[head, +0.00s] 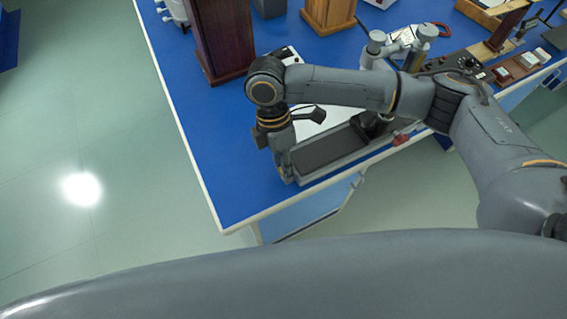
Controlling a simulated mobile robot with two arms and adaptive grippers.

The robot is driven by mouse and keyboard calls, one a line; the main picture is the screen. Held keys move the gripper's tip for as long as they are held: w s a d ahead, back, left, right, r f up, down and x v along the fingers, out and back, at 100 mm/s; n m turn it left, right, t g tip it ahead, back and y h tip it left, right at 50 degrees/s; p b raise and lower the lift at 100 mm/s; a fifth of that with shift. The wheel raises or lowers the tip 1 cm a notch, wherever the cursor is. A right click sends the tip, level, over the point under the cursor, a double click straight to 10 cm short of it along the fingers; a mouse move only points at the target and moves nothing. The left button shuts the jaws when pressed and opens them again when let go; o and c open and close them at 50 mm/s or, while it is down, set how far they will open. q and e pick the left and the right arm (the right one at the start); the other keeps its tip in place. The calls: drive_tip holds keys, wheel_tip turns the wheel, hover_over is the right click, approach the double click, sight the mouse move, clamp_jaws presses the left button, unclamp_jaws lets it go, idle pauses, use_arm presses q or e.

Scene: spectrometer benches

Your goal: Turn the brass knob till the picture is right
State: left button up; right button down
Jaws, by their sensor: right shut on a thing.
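My right gripper (287,150) reaches down from the wrist at the left end of a long grey device with a dark flat top (328,149), near the bench's front edge. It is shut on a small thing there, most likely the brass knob. The knob itself is hidden behind the fingers and wrist, so its turn cannot be read. No picture or screen shows clearly in the head view. My left gripper is not in view.
The blue bench top (235,180) is clear at its front left corner. A dark red wooden block (222,40) and a brown wooden block (328,12) stand behind. A red part (402,139) sits by the front edge. Instruments and boxes crowd the right.

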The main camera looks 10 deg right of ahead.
drive_tip(key=shift+r+g+p, duration=0.1)
drive_tip(key=shift+g+p, duration=0.3)
drive_tip(key=shift+p, duration=0.1)
drive_tip(key=shift+w+a+g+h+p, duration=0.15)
drive_tip(key=shift+g+h+p, duration=0.15)
drive_tip(key=shift+g+p, duration=0.25)
drive_tip(key=g, duration=0.1)
drive_tip(key=g+h, duration=0.1)
drive_tip(key=shift+w+f+g, duration=0.2)
drive_tip(key=shift+f+g, duration=0.05)
drive_tip(key=shift+g, duration=0.1)
drive_tip(key=shift+w+g+p, duration=0.1)
drive_tip(key=shift+g+p, duration=0.7)
drive_tip(key=shift+g, duration=0.1)
drive_tip(key=shift+f+h, duration=0.15)
drive_tip(key=shift+h, duration=0.15)
drive_tip(key=c, duration=1)
unclamp_jaws()
